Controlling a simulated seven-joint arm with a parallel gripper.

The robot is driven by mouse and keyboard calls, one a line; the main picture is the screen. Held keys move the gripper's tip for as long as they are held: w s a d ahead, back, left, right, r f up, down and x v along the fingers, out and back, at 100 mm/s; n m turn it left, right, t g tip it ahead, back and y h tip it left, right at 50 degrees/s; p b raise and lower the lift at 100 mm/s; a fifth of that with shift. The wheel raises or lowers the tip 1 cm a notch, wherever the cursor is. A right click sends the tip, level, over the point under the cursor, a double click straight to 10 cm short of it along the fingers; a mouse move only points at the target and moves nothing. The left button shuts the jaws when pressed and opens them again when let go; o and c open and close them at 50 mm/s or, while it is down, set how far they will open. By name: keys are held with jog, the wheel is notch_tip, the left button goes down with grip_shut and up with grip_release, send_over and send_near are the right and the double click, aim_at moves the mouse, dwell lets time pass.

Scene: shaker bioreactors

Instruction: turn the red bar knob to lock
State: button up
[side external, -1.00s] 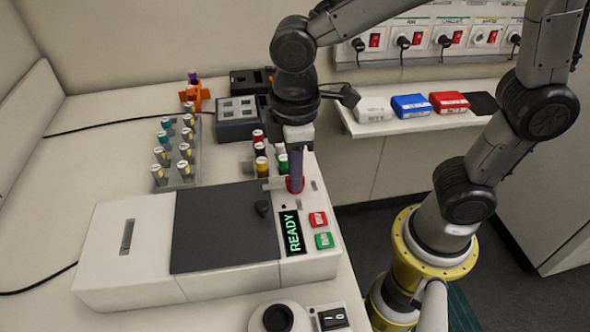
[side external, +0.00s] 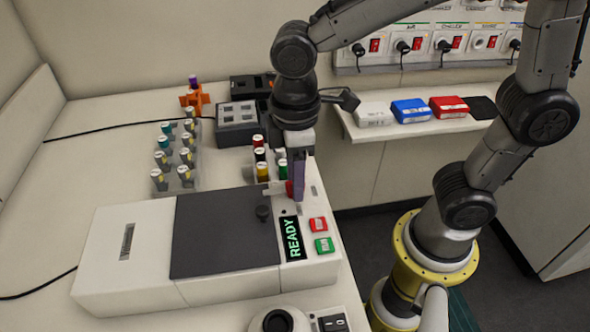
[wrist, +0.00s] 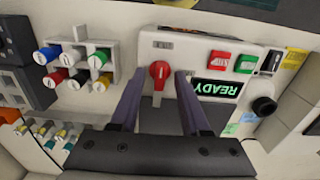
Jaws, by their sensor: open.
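The red bar knob (wrist: 159,73) sits on the white machine's panel, beside a small printed label. In the wrist view it lies between my two finger tips, its bar pointing roughly along the fingers. In the side view the knob (side external: 289,188) shows only as a red edge at the left of my finger; the rest is hidden. My gripper (side external: 298,192) points down at the panel with its jaws open. In the wrist view my gripper (wrist: 160,77) has a gap on both sides of the knob. I cannot read the label.
The green READY display (side external: 292,238), a red button (side external: 318,224) and a green button (side external: 324,245) are near the knob. Capped vials (side external: 263,170) stand close behind my gripper.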

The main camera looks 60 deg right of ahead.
notch_tip(320, 180, up, 14)
dwell(0.5)
jog(key=shift+f, duration=0.1)
jog(key=s+d+f+m+t, duration=0.1)
jog(key=s+d+m+t, duration=0.1)
jog(key=s+d+m, duration=0.3)
jog(key=s+d+f+m+t, duration=0.1)
jog(key=s+d+t, duration=0.15)
jog(key=d, duration=0.45)
notch_tip(320, 180, down, 6)
jog(key=s+d+m+t, duration=0.1)
jog(key=m, duration=0.2)
jog(key=shift+s+d, duration=0.2)
